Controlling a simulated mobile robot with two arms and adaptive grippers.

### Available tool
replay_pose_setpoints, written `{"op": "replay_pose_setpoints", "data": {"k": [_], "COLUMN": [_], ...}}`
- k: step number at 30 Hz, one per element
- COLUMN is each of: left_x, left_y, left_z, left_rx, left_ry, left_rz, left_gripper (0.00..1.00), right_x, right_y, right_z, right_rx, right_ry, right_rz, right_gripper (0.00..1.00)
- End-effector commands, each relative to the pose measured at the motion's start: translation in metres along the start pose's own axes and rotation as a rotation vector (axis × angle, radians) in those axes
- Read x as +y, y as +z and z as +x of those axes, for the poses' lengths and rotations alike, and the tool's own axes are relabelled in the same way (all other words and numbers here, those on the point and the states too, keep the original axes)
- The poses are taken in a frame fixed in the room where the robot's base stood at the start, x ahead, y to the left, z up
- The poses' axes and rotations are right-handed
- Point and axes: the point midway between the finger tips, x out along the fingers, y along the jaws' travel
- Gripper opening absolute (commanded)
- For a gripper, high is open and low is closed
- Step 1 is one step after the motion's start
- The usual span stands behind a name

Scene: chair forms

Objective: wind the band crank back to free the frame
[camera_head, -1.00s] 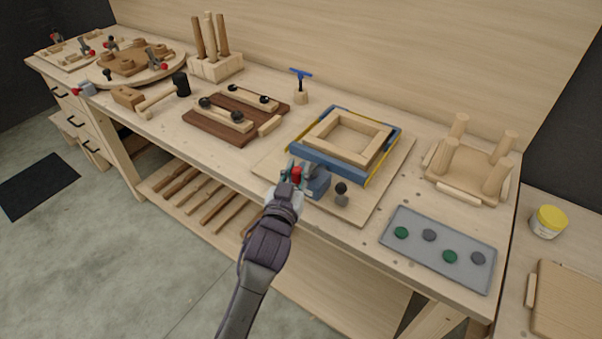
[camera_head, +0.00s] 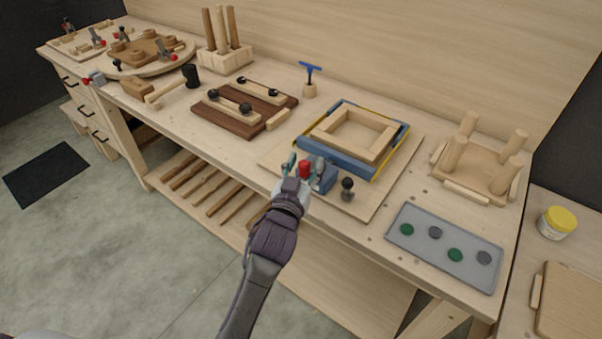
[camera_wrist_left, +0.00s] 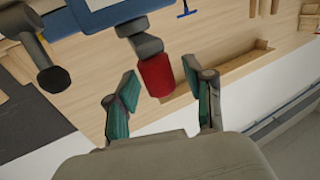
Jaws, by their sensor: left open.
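The wooden frame (camera_head: 325,129) lies on a board, with a yellow and blue band (camera_head: 396,148) around it and blue blocks at its sides. The band crank's red knob (camera_head: 305,167) sits at the near corner of the blue clamp body (camera_head: 326,178). My left gripper (camera_head: 296,169) is at the knob. In the left wrist view the red knob (camera_wrist_left: 157,75) lies between and just beyond the open green-padded fingers (camera_wrist_left: 161,97), with gaps on both sides. A grey crank arm joins the knob to the blue body. My right gripper is not in view.
A black-knobbed lever (camera_head: 347,186) stands right of the clamp, also in the wrist view (camera_wrist_left: 50,76). A grey tray (camera_head: 443,247) with green and grey discs lies right. A blue-handled tool (camera_head: 310,80) and a dark board with wooden bars (camera_head: 232,122) stand left.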

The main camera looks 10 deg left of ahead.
Motion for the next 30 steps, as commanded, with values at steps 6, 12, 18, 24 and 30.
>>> {"op": "replay_pose_setpoints", "data": {"k": [6, 12, 18, 24, 30], "left_x": [0.000, 0.001, 0.001, 0.001, 0.001], "left_y": [0.002, 0.002, 0.001, 0.000, 0.000], "left_z": [-0.036, -0.079, -0.108, -0.117, -0.117], "left_rx": [-0.004, -0.003, -0.002, 0.000, 0.001], "left_ry": [0.000, 0.001, 0.002, 0.002, 0.002], "left_rz": [-0.002, -0.002, -0.001, -0.001, -0.001], "left_gripper": [0.53, 0.53, 0.53, 0.53, 0.53], "right_x": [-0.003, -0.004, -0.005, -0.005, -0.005], "right_y": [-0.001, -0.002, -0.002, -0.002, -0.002], "right_z": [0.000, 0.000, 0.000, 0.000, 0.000], "right_rx": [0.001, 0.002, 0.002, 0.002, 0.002], "right_ry": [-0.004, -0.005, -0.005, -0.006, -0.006], "right_rz": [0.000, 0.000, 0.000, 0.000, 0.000], "right_gripper": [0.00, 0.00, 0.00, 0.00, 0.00]}}
